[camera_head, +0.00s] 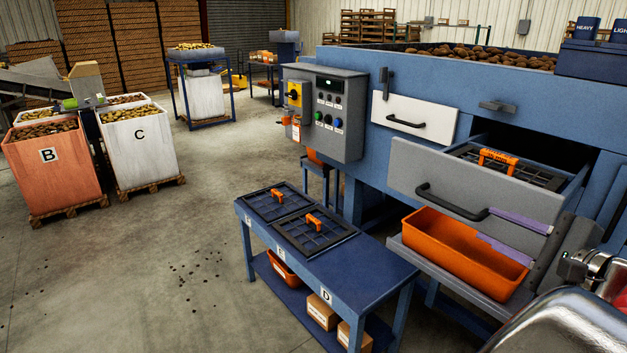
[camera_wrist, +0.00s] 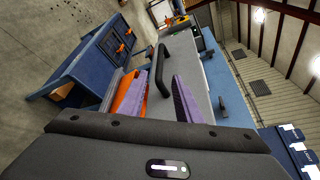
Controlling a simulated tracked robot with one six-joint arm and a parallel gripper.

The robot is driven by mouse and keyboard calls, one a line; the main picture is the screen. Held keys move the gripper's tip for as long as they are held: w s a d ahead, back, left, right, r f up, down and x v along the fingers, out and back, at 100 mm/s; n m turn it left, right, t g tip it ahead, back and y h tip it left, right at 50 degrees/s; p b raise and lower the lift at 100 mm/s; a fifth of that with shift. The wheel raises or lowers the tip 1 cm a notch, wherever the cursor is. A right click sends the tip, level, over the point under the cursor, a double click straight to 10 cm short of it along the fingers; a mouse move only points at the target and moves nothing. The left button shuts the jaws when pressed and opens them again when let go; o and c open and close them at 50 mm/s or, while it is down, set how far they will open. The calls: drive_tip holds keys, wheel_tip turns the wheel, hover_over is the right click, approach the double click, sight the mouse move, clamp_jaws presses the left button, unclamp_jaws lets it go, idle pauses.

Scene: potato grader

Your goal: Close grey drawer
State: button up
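The grey drawer (camera_head: 450,180) stands pulled out from the blue machine in the head view. A black grid screen with an orange handle (camera_head: 498,158) lies in it. The drawer front has a black bar handle (camera_head: 450,203). My gripper (camera_head: 485,225) is open, its two purple-padded fingers apart at the right end of that handle. In the wrist view, the handle (camera_wrist: 163,72) shows ahead between the fingertips of my gripper (camera_wrist: 167,76), against the grey drawer front (camera_wrist: 183,58). I cannot tell whether the fingers touch the handle.
A white drawer (camera_head: 414,115) is shut, up and left of the grey one. An orange bin (camera_head: 465,255) sits below the grey drawer. A blue table (camera_head: 365,262) with two grid screens stands in front. A control box (camera_head: 325,112) is on the machine's left.

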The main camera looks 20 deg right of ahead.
sight(454, 210)
drive_tip(key=shift+w, duration=0.1)
drive_tip(key=shift+x, duration=6.85)
drive_tip(key=shift+a+f, duration=0.1)
drive_tip(key=shift+c, duration=0.7)
clamp_jaws()
drive_tip(key=shift+a+f, duration=0.1)
drive_tip(key=shift+a, duration=0.1)
drive_tip(key=shift+d, duration=0.15)
